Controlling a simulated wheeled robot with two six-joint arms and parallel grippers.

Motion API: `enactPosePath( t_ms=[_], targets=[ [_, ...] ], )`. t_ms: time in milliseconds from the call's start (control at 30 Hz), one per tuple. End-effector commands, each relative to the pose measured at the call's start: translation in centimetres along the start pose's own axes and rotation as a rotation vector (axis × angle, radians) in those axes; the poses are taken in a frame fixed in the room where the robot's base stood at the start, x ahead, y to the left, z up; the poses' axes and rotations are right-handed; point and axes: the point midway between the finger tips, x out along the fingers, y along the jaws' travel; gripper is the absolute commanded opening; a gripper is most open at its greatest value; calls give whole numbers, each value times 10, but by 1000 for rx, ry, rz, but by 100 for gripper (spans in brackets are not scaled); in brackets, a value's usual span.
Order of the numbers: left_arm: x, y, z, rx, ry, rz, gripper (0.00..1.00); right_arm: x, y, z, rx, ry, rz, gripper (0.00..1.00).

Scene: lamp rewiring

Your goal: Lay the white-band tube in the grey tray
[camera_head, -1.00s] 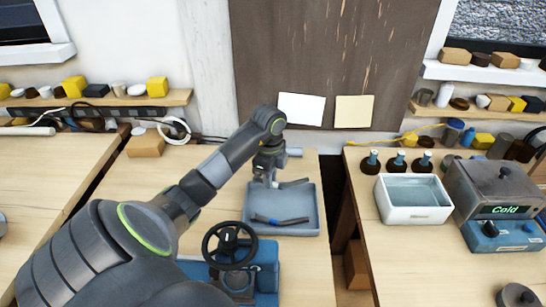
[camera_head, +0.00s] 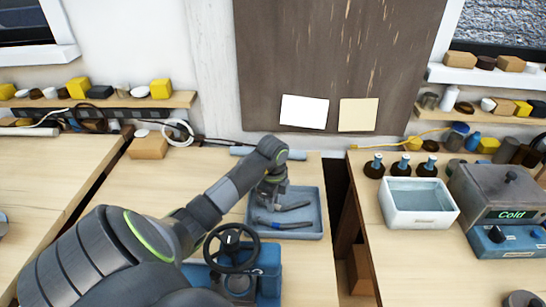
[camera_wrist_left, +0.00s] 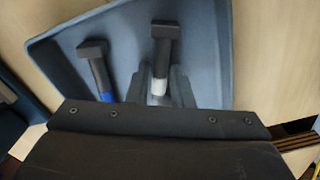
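The grey tray (camera_head: 319,205) lies on the middle bench and also shows in the left wrist view (camera_wrist_left: 210,45). The white-band tube (camera_wrist_left: 164,48) is dark, with its white band between the fingertips of my left gripper (camera_wrist_left: 160,88). In the head view this tube (camera_head: 294,207) is low over the tray floor; I cannot tell whether it touches. My left gripper appears shut on it. A dark tube with a blue band (camera_wrist_left: 97,70) lies in the tray to its left. My right gripper is not in view.
A blue device with a black handwheel (camera_head: 232,246) stands just in front of the tray. A white basin (camera_head: 418,203), dark bottles and a box reading "Cold" (camera_head: 505,192) are on the right bench. A gap separates the two benches.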

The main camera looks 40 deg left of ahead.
Motion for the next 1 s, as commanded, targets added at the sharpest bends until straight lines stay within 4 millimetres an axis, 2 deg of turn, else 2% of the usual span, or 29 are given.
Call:
enactPosePath(
  t_ms=[33, 100, 367, 500, 567, 733, 833, 1000],
  targets=[
    [0, 0, 0, 0, 0, 0, 27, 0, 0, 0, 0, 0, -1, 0],
    [0, 0, 0, 0, 0, 0, 36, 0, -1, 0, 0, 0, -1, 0],
    [-1, 0, 0, 0, 0, 0, 36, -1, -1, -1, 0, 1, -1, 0],
    [-8, -1, 0, 0, 0, -3, 36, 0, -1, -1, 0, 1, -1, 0],
    [-15, -1, 0, 0, 0, -4, 36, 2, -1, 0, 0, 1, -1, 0],
    [-51, -2, 1, 2, -3, -8, 36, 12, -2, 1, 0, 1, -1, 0],
    [-84, -1, 0, 1, -1, -5, 36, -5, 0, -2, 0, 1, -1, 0],
    [-104, 0, 0, -1, 1, 0, 36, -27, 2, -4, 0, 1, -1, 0]
  ],
)
